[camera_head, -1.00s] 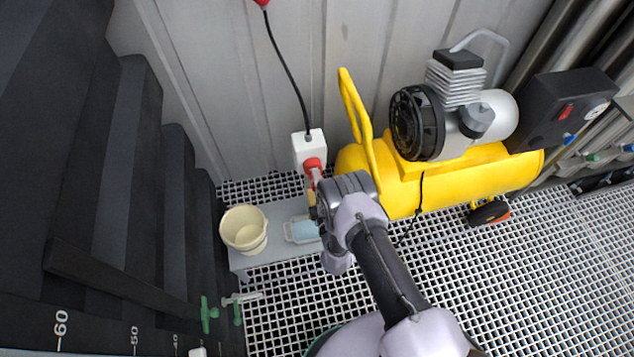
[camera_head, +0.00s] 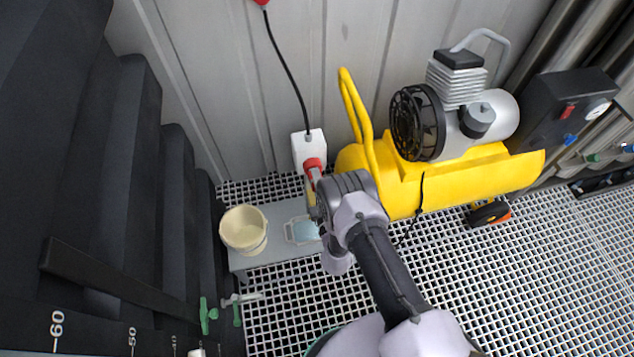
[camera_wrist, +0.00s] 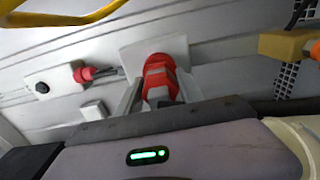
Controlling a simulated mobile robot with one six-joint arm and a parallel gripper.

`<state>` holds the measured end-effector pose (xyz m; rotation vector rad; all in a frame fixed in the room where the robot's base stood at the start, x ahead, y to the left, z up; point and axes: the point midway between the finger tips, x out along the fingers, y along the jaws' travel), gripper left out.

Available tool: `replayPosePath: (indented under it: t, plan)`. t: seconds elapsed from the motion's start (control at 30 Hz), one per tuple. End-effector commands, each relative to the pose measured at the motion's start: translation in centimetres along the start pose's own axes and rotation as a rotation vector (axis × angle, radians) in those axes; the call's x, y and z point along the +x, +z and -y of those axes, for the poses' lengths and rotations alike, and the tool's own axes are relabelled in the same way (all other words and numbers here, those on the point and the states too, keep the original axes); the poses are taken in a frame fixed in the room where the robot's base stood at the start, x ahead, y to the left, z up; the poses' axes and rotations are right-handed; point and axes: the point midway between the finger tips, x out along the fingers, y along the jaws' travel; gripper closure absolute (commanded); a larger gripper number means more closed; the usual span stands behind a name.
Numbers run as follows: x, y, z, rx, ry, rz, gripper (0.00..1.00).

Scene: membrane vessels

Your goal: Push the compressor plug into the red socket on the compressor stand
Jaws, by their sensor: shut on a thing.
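A white box (camera_head: 308,146) stands against the wall at the left of the yellow compressor (camera_head: 440,180), with a black cable rising from its top. A red fitting (camera_head: 313,164) shows on the box's front side. My gripper (camera_head: 316,183) is right at this fitting, seen from above. In the wrist view, a red and grey plug body (camera_wrist: 160,78) sits between my fingers, in front of a pale panel (camera_wrist: 138,48). My gripper is shut on it. Its front end is hidden, so I cannot tell how deep it sits in the red socket.
A cream bucket (camera_head: 243,230) and a small pale blue tray (camera_head: 302,230) are on the grey platform (camera_head: 280,215) beside my gripper. Dark steps (camera_head: 150,190) rise at the left. The grating floor (camera_head: 480,280) is mostly clear. Another red connector (camera_wrist: 85,73) shows at the left in the wrist view.

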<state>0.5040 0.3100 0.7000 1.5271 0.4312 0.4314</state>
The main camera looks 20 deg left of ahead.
Motion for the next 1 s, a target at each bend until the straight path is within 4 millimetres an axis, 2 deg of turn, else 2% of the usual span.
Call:
replayPosePath:
  t: [0.7,0.73,0.83,1.0]
  plan:
    - [1.1,0.0,0.1,0.000,0.001,0.000,1.00]
    - [1.0,0.0,0.0,0.000,0.001,0.000,0.50]
    - [1.0,0.0,0.0,0.000,0.001,0.000,0.30]
    - [1.0,0.0,0.0,0.000,0.000,0.000,0.30]
